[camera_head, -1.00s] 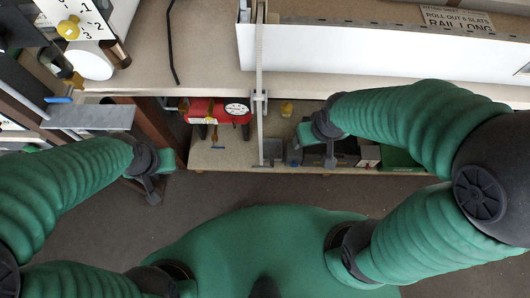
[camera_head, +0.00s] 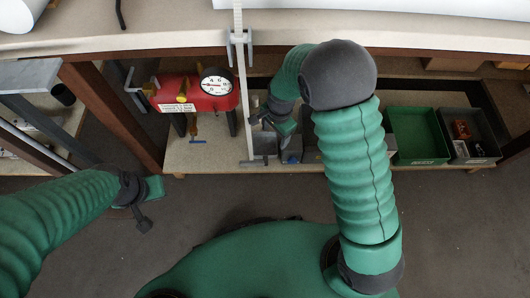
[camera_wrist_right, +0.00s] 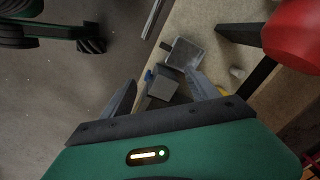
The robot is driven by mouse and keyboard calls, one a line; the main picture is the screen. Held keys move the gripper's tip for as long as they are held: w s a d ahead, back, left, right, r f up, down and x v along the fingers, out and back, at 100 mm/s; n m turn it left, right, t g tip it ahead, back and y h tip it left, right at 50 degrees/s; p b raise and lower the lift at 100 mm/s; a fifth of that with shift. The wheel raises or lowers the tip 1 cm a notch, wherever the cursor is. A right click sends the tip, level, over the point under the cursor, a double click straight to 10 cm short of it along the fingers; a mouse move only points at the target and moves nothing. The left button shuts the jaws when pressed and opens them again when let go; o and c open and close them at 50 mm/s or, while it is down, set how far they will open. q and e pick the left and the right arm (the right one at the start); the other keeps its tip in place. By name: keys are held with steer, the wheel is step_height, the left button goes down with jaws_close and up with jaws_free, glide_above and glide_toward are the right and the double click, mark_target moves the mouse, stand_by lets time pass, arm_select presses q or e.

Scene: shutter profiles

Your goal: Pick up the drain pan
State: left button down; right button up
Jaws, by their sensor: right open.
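A small grey open tray, which looks like the drain pan (camera_head: 265,144), sits on the low shelf under the bench, by the foot of an upright rail. In the right wrist view the pan (camera_wrist_right: 186,53) lies beyond the fingertips, with its rim showing. My right gripper (camera_head: 270,121) is above the shelf near the pan. In its wrist view the right gripper (camera_wrist_right: 160,88) has its fingers apart with nothing held between them. My left gripper (camera_head: 135,196) hangs over the floor at left, away from the pan; its jaw opening is unclear.
A grey block (camera_wrist_right: 163,88) with a blue part stands beside the pan. A red gauge machine (camera_head: 200,92) is left of the rail (camera_head: 242,90). A green bin (camera_head: 418,135) and a grey bin (camera_head: 471,137) lie right. The bench edge (camera_head: 150,43) overhangs the shelf.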

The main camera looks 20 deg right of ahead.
steer(key=w+f+m+b, duration=0.1)
steer(key=f+m+b, duration=0.1)
steer(key=f, duration=0.5)
steer(key=w+a+f+m+b, duration=0.1)
steer(key=w+f+m+b, duration=0.1)
steer(key=f, duration=0.6)
steer(key=w+a+f+m+g+b, duration=0.1)
steer(key=f+m+b, duration=0.1)
steer(key=f+m, duration=0.2)
steer(key=shift+w+a+f, duration=0.1)
steer(key=shift+w+f, duration=0.05)
steer(key=shift+f, duration=0.7)
steer(key=shift+w+a+f, duration=0.1)
steer(key=shift+f, duration=0.7)
steer(key=f+b, duration=0.1)
steer(key=f, duration=0.1)
steer(key=f+b, duration=0.3)
steer(key=f, duration=0.1)
steer(key=shift+s+d+b, duration=0.1)
steer(key=shift+d+b, duration=0.2)
steer(key=shift+r, duration=0.25)
jaws_close()
